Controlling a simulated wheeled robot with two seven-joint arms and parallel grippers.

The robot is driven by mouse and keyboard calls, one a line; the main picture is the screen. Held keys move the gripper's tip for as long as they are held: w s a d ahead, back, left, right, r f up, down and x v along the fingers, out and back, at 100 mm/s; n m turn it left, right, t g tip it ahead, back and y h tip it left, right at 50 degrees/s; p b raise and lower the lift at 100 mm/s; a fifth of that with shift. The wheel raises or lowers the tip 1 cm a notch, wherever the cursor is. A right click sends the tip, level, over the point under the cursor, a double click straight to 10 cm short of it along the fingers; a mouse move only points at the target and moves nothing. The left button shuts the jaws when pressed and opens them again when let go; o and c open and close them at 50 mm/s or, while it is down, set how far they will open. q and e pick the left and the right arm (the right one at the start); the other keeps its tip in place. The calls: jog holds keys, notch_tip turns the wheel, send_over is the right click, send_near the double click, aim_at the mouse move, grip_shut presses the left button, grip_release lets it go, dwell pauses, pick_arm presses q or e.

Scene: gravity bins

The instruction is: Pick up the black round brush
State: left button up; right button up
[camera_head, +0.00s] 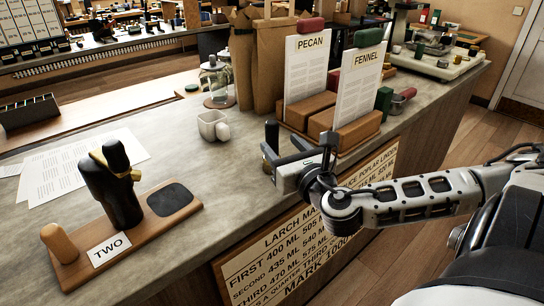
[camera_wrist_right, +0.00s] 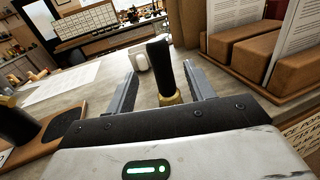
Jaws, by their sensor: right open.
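The black round brush (camera_wrist_right: 158,62) stands upright on the counter, with a black cylindrical upper part and a brass-coloured base. It also shows in the head view (camera_head: 271,134), at the counter's front edge, partly covered by my gripper. My right gripper (camera_head: 288,170) is open at the brush. In the right wrist view its two fingers (camera_wrist_right: 160,78) lie on either side of the brush, with a gap on the left and the right finger close to it. Whether the right finger touches it cannot be told. My left gripper is not in view.
A white mug (camera_head: 213,125) stands behind the brush. A wooden holder with PECAN (camera_head: 307,70) and FENNEL (camera_head: 358,88) cards stands close on the right. A wooden board (camera_head: 185,212) with a black tool (camera_head: 110,190) lies at left. Bare counter (camera_head: 215,175) lies between.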

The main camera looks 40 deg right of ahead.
aim_at(275, 136)
jog(key=x, duration=0.2)
jog(key=shift+w+d, duration=0.1)
jog(key=shift+w, duration=0.3)
jog(key=p+x, duration=0.1)
jog(key=x, duration=0.3)
jog(key=shift+d+r, duration=0.1)
jog(key=shift+r, duration=0.1)
jog(key=shift+w+d+f, duration=0.1)
jog(key=shift+w+d, duration=0.05)
jog(key=shift+w, duration=0.4)
grip_shut()
